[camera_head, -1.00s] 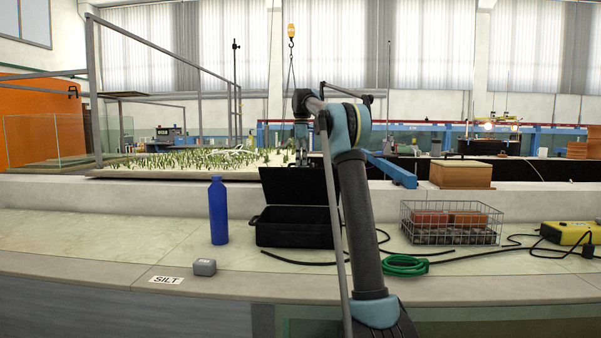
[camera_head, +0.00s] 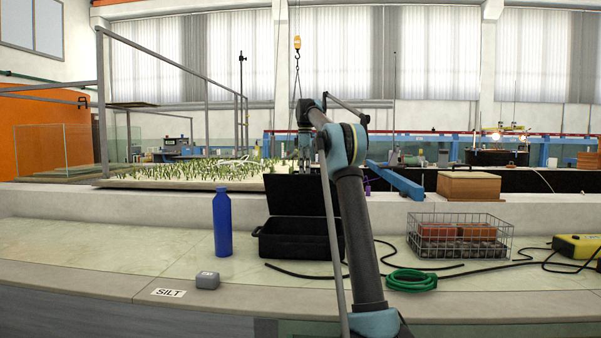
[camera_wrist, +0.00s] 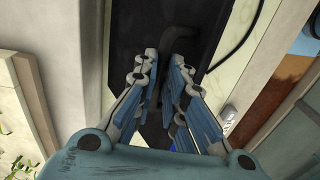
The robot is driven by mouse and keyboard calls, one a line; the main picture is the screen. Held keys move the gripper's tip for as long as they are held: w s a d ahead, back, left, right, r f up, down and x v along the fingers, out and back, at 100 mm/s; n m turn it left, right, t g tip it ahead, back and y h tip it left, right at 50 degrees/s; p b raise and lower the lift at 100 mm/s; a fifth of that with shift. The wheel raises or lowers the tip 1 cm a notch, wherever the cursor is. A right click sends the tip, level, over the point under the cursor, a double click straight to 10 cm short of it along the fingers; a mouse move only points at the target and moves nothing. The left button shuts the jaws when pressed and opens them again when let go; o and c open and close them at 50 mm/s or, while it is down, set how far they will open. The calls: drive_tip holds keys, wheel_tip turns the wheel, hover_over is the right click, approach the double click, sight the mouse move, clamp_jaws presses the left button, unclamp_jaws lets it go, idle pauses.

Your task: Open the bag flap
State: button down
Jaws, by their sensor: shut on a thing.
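No soft bag shows; the thing at my arm is a black hard case (camera_head: 290,242) on the pale ledge, with its lid (camera_head: 288,196) standing up at the back, so it is open. My gripper (camera_head: 304,165) is at the top edge of the lid, partly hidden by my arm link. In the wrist view my gripper (camera_wrist: 168,70) has its fingers drawn close together over the black case (camera_wrist: 122,45), shut on the lid. The exact contact at the fingertips is hard to make out. My arm hides the case's right side.
A blue bottle (camera_head: 222,224) stands just left of the case, with a small grey block (camera_head: 207,280) in front. To the right are a green coil (camera_head: 411,281), black cables, a wire basket (camera_head: 459,237) with bricks and a yellow box (camera_head: 577,246). The ledge's left part is clear.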

drive_tip(key=shift+w+d+r, duration=0.15)
drive_tip(key=shift+w, duration=0.65)
idle(0.4)
drive_tip(key=c, duration=1.7)
unclamp_jaws()
drive_tip(key=shift+w, duration=0.1)
drive_tip(key=shift+o, duration=0.2)
